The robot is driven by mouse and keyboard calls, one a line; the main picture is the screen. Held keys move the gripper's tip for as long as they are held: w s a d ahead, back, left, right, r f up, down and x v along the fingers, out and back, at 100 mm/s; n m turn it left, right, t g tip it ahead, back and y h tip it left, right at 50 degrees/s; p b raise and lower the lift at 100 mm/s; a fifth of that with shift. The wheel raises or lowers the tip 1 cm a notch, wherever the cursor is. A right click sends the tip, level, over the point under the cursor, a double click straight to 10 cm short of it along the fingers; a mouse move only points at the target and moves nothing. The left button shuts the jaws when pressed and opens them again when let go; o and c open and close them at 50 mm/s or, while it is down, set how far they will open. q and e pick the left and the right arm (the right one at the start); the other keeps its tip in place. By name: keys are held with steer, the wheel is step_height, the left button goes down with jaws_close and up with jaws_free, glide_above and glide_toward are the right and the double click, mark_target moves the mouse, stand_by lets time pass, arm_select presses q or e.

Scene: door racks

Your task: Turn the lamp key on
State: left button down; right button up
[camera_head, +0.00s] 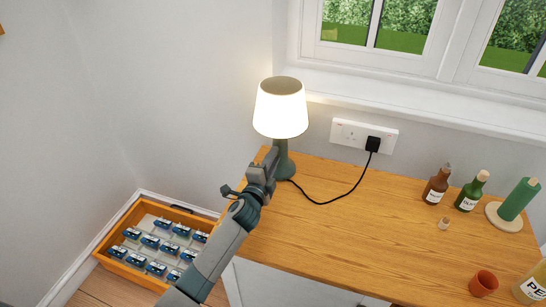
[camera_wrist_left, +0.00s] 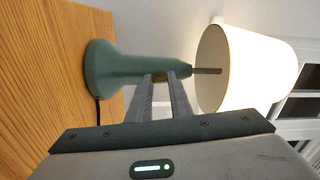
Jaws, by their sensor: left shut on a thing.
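The lamp has a glowing, lit white shade (camera_head: 280,108) and a green stem and base (camera_head: 284,165), and stands upright near the back left of the wooden top. In the left wrist view the lamp appears sideways, with its green body (camera_wrist_left: 115,66) and bright shade (camera_wrist_left: 245,65). My left gripper (camera_head: 268,160) is at the stem just below the shade. In the left wrist view its fingers (camera_wrist_left: 163,80) are closed around a small brass-coloured key on the stem, mostly hidden between the fingertips. My right gripper is in neither view.
A black cord runs from the lamp to a plug (camera_head: 373,145) in the wall socket. Bottles (camera_head: 437,185), a green candle-like cylinder (camera_head: 519,200) and an orange cup (camera_head: 483,283) stand at the right. An orange crate (camera_head: 118,275) sits on the floor at left. The top's middle is clear.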

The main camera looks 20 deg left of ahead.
arm_select(q)
steer(key=shift+m, duration=0.9)
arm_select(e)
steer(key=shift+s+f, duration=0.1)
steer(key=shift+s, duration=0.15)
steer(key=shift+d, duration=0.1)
arm_select(q)
steer(key=c, duration=1.6)
jaws_free()
steer(key=shift+s, duration=0.15)
